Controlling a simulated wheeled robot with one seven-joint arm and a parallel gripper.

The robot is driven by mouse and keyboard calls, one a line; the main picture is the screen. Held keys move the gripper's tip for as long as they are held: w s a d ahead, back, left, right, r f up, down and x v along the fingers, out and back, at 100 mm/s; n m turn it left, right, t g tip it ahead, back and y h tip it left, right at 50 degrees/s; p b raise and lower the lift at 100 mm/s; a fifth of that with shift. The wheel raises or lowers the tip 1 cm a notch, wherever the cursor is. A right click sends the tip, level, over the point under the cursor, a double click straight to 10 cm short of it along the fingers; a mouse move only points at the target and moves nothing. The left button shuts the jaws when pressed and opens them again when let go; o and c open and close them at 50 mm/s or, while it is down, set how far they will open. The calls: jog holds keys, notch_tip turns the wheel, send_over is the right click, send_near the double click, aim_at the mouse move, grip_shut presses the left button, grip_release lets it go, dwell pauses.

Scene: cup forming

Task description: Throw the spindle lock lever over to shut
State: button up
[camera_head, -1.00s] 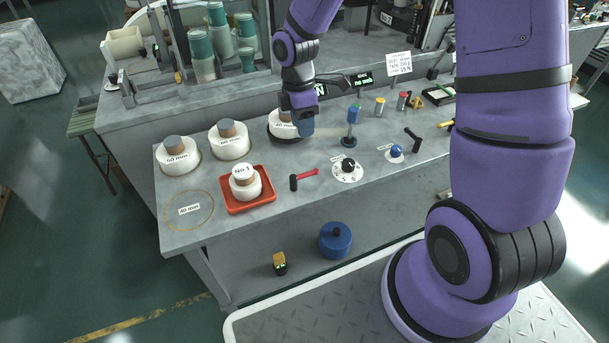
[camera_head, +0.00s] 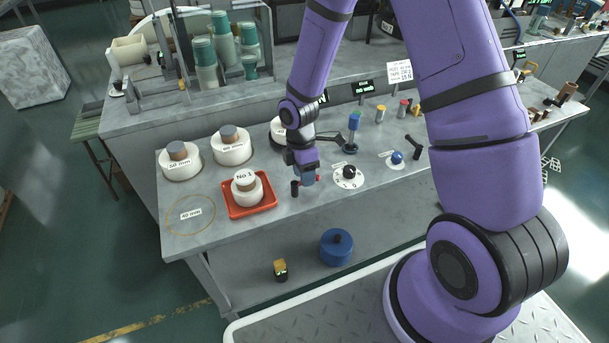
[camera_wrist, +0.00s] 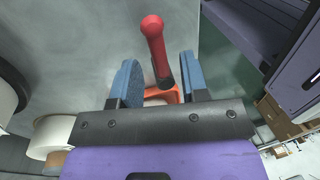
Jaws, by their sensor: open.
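The spindle lock lever has a red arm and a black post (camera_head: 295,188) on the front of the bench, between the red tray and the black knob. In the head view my gripper (camera_head: 308,176) is low over the red arm and hides most of it. In the wrist view the red lever (camera_wrist: 153,38) runs between the two blue finger pads of my gripper (camera_wrist: 159,68), with a gap on each side. The jaws are open and hold nothing. Whether the pads touch the lever cannot be told from the head view.
A red tray (camera_head: 232,211) with a white No.1 cup former stands left of the lever. A black knob on a white dial (camera_head: 349,173) is close on the right, with a blue knob (camera_head: 397,157) beyond. White formers (camera_head: 231,149) stand behind.

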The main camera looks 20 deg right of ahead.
jog(key=shift+s+f, duration=0.1)
jog(key=shift+f, duration=0.3)
jog(key=shift+c, duration=0.2)
grip_shut()
